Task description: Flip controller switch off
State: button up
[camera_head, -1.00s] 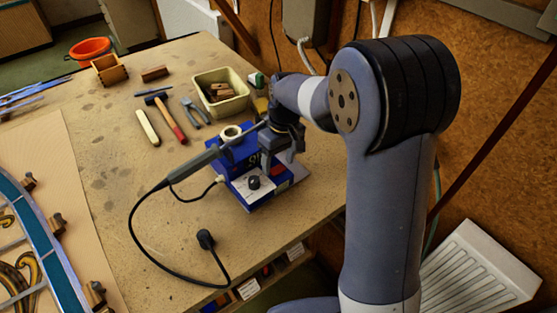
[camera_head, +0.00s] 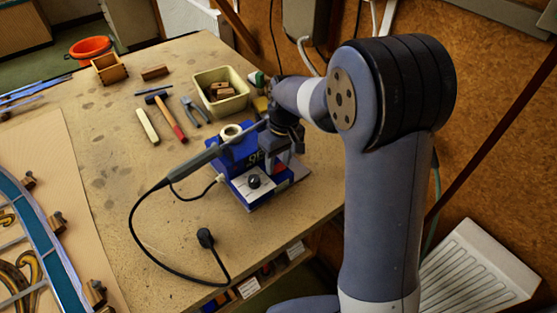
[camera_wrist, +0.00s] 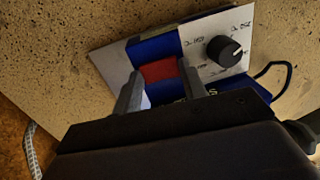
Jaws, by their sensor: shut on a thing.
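The controller (camera_head: 241,187) is a blue box with a white front panel, a black knob (camera_head: 254,181) and a red switch (camera_head: 279,169). The wrist view shows the red switch (camera_wrist: 158,72) close up, with the knob (camera_wrist: 224,51) to its right. My gripper (camera_wrist: 158,92) has one finger on each side of the red switch. It is shut on the switch, though the fingertips' contact is partly hidden. In the head view my gripper (camera_head: 277,158) is over the right part of the controller and hides some of it.
A soldering iron (camera_head: 196,160) lies slanted across the controller's top, its black cable looping over the bench to a plug (camera_head: 205,238). A cream bin (camera_head: 221,92), hammer (camera_head: 170,118) and pliers (camera_head: 196,111) lie behind. The leaded panel (camera_head: 40,237) is at left. The bench front is mostly clear.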

aim_at(277, 168)
jog(key=shift+s+a+t+h, duration=0.1)
jog(key=shift+a+t+h, duration=0.1)
jog(key=shift+t+h, duration=0.4)
jog(key=o, duration=1)
jog(key=shift+r, duration=0.15)
notch_tip(277, 168, up, 11)
jog(key=shift+f+b, duration=0.2)
jog(key=shift+b, duration=0.35)
